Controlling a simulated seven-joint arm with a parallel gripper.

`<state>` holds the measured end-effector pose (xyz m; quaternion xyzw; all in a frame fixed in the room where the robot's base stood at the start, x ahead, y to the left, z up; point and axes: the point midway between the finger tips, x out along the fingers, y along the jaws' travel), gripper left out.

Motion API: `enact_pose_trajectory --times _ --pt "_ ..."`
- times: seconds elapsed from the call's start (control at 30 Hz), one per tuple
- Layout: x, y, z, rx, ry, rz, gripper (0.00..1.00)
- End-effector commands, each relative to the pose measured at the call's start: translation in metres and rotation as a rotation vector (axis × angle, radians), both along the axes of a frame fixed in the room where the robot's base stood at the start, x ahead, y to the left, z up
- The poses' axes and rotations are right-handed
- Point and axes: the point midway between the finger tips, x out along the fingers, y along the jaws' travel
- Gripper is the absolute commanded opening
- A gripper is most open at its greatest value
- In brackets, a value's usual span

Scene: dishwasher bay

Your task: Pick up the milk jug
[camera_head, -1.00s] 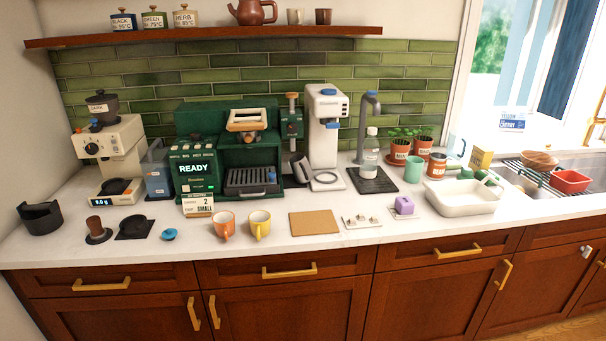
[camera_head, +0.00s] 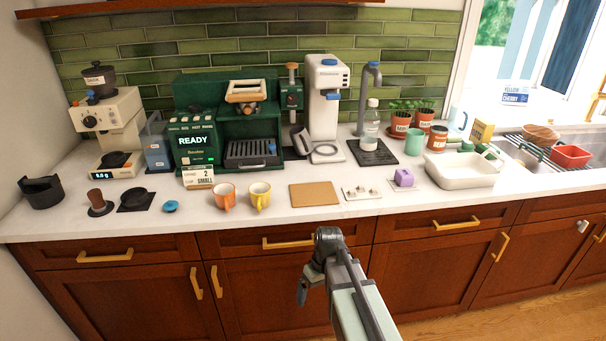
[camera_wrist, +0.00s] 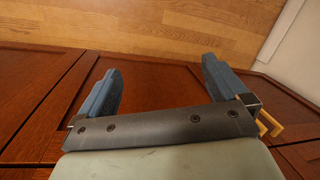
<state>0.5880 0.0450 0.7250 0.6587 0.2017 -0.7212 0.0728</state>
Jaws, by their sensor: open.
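No label marks the milk jug, so I cannot tell for certain which thing it is. A pale blue jug (camera_head: 458,118) stands at the back right of the counter by the window. A clear bottle with a white cap (camera_head: 371,127) stands on a black mat left of it. My gripper (camera_wrist: 160,70) is open and empty in the wrist view, its two blue-grey fingers wide apart in front of the cabinet fronts. In the head view my gripper (camera_head: 303,288) hangs low in front of the drawers, below the counter edge and well away from both.
Two mugs (camera_head: 241,198) and a tan board (camera_head: 314,194) lie along the front.

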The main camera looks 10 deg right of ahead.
Motion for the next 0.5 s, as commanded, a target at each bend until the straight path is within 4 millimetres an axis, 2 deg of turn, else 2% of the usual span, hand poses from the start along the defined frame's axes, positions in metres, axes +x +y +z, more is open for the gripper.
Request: enact_pose_trajectory --times 0.03,0.2,0.5 --pt "0.009 0.002 0.016 0.008 -0.023 0.014 1.00" --pt "0.029 0.008 0.065 0.031 -0.083 0.063 1.00" --pt "0.052 0.018 0.151 0.066 -0.186 0.154 1.00"
